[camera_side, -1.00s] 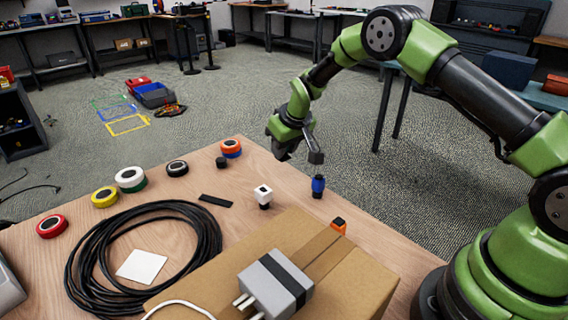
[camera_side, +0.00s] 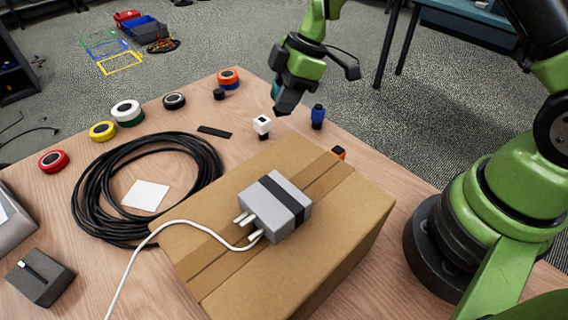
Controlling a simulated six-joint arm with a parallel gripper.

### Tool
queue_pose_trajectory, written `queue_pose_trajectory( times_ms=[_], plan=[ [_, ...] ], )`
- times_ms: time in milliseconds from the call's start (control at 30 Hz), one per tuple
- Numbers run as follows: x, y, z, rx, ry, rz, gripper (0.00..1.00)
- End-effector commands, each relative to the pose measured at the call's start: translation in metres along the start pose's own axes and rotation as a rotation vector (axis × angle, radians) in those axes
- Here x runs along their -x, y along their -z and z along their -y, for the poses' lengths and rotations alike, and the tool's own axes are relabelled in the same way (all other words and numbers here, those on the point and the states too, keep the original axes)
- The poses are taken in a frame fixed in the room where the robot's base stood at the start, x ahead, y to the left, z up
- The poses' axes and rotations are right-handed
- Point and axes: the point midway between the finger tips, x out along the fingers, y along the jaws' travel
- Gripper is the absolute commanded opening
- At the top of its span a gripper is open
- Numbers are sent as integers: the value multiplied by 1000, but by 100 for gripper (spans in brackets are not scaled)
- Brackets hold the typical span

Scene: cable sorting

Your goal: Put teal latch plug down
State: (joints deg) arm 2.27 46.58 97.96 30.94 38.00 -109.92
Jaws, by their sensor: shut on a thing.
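My gripper (camera_side: 286,104) points down over the far right part of the wooden table, just behind the white plug. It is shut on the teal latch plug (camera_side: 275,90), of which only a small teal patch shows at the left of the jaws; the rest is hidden. I cannot tell how far the held plug is above the table. An orange and black plug (camera_side: 339,152) is partly hidden behind the box.
A cardboard box (camera_side: 340,215) with a grey adapter (camera_side: 276,207) on top fills the near right. A black cable coil (camera_side: 90,200) lies left of it. Tape rolls, including a red one (camera_side: 53,161), line the left and far edges. A black strip (camera_side: 214,132) lies flat.

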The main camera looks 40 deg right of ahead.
Motion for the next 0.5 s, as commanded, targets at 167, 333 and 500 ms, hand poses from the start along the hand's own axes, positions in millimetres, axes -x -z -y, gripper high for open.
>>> queue_pose_trajectory(
  times_ms=[167,333,500],
  plan=[
    [1,9,34,287,118,1,2],
    [-6,8,48,413,173,2,2],
    [-35,-4,50,423,180,3,2]
  ],
)
